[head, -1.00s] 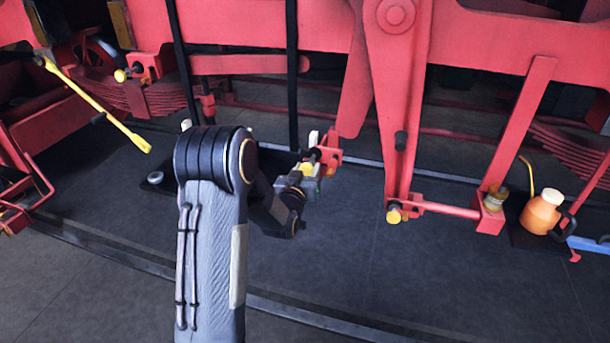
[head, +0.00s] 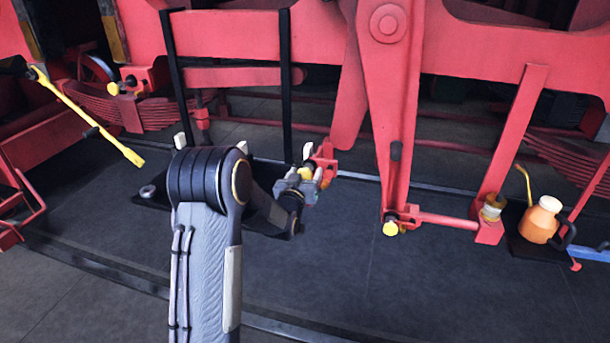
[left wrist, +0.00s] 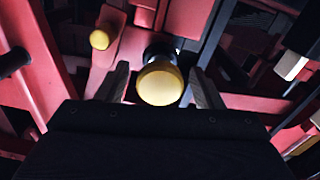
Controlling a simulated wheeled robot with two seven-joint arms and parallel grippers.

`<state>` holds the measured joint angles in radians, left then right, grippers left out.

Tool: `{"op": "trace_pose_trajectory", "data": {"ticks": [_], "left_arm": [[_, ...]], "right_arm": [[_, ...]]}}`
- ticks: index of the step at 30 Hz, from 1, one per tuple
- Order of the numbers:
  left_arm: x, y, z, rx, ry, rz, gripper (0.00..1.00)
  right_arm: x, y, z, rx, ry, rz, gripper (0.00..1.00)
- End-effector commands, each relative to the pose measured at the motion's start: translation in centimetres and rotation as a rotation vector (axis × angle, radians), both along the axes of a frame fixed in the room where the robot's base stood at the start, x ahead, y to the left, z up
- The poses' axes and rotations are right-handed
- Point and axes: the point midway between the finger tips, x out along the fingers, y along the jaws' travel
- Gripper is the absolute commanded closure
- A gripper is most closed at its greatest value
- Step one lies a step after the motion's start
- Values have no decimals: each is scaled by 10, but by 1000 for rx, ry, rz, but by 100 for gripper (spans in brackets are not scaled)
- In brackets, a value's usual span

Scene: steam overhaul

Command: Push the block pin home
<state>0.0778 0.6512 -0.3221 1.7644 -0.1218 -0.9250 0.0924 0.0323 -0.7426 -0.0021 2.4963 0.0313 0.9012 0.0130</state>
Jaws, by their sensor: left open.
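The block pin shows in the left wrist view as a round yellow head (left wrist: 160,84) with a dark collar behind it. It sits in front of a red block, between the two fingers of my left gripper (left wrist: 160,92). The fingers are open, one on each side of the head, with a visible gap at each. In the head view my left gripper (head: 313,181) is at the small red block (head: 325,157) under the red frame. A bit of the yellow head (head: 305,174) shows there, partly hidden by the gripper. How deep the pin sits cannot be told. My right gripper is not in view.
A red hanging lever (head: 395,110) with another yellow-headed pin (head: 390,228) stands to the right. An orange can (head: 540,220) stands farther right. Black upright straps (head: 286,90) hang behind my arm. The front floor is clear.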

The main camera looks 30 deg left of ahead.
Motion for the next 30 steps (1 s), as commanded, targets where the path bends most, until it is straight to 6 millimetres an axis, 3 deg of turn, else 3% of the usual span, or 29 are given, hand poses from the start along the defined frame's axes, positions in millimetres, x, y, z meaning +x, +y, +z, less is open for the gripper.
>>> {"op": "trace_pose_trajectory", "data": {"ticks": [15,30], "left_arm": [[-70,-17,0,0,-2,-1,39],[-74,-18,0,0,-1,-1,39]], "right_arm": [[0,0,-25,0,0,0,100],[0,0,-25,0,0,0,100]]}}
